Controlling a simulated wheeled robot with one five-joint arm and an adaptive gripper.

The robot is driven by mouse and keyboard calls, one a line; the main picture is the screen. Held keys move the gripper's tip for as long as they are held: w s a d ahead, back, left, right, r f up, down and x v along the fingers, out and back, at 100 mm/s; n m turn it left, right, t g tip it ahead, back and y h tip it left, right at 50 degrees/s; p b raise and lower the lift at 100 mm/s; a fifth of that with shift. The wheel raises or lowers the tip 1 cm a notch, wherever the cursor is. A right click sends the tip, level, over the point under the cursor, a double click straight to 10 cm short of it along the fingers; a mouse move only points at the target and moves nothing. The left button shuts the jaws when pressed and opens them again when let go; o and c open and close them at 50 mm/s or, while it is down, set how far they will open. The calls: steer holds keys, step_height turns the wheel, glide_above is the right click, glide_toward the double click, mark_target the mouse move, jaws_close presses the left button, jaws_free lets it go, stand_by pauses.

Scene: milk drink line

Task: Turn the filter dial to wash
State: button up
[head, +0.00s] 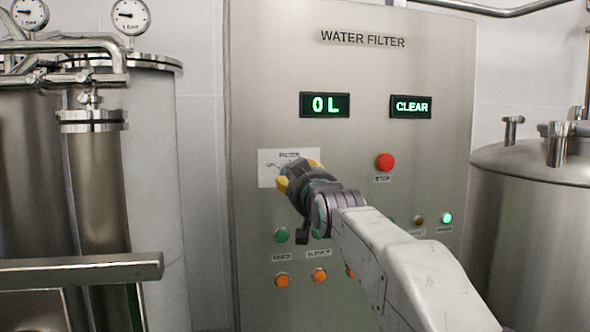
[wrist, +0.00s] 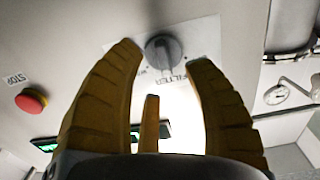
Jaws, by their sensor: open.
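The filter dial (wrist: 164,50) is a dark grey round knob with a raised grip bar, on a white label plate (head: 268,173). In the wrist view it shows upside down, between the tips of my gripper's yellow fingers (wrist: 162,60). In the head view my gripper (head: 298,172) is in front of the plate and hides the dial. My gripper is open, and the fingers stand around the dial in the picture with no clear contact. Which mark the dial points to is too small to read.
The steel water filter panel (head: 350,70) shows "0 L" (head: 325,105) and "CLEAR" (head: 410,107). A red stop button (head: 385,161) is right of the dial plate. A green button (head: 281,236) and orange buttons (head: 319,275) are below. Tanks (head: 530,230) stand either side.

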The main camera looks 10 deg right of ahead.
steer(key=shift+w+p, duration=0.8)
steer(key=shift+w, duration=1.1)
steer(key=shift+o, duration=0.3)
jaws_close()
